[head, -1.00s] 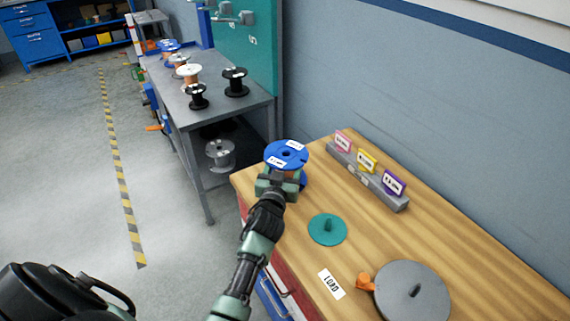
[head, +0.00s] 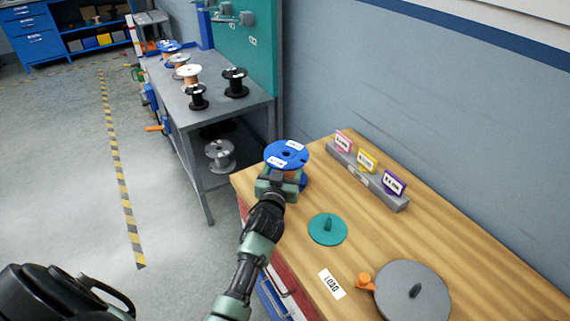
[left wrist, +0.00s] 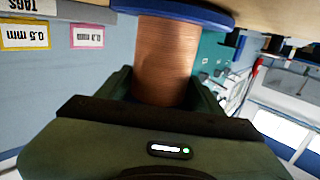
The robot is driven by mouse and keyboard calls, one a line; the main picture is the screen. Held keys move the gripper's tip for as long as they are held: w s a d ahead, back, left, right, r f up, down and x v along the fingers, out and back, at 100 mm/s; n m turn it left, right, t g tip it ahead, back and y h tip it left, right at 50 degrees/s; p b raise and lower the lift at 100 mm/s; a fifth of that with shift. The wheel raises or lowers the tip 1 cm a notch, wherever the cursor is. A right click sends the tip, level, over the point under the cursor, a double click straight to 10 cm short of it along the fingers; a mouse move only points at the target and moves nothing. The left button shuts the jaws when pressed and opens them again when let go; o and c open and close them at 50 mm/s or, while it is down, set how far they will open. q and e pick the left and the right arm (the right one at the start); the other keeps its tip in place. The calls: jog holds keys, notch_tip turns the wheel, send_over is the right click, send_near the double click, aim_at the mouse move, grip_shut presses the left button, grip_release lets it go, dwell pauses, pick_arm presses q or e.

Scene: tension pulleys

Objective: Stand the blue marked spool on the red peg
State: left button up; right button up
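The blue spool (head: 286,153), with white labels on its top flange and copper winding, stands upright at the far left corner of the wooden table. My left gripper (head: 279,181) reaches it from the front, below the top flange. In the left wrist view, its fingers lie on both sides of the copper winding (left wrist: 166,60) and appear shut on it. The blue flange (left wrist: 185,11) there is close to the table top; a small gap cannot be ruled out. I see no red peg in either view. My right gripper is not in view.
The wooden table (head: 455,237) bears a teal disc with a peg (head: 328,229), a grey disc (head: 412,297) with a dark peg and orange part, a LOAD label (head: 331,284), and a grey tag rack (head: 367,176). A grey bench (head: 215,112) with several spools stands behind.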

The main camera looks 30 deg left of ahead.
pick_arm(q)
jog(key=o, duration=0.3)
jog(key=shift+s+f, duration=0.1)
jog(key=shift+f, duration=0.4)
jog(key=shift+s+d, duration=0.2)
jog(key=shift+s, duration=0.3)
jog(key=v, duration=0.5)
jog(key=shift+s+r, duration=0.2)
jog(key=shift+r, duration=0.1)
jog(key=shift+s+d+r, duration=0.2)
jog(key=shift+s+r, duration=0.05)
jog(key=shift+s, duration=0.35)
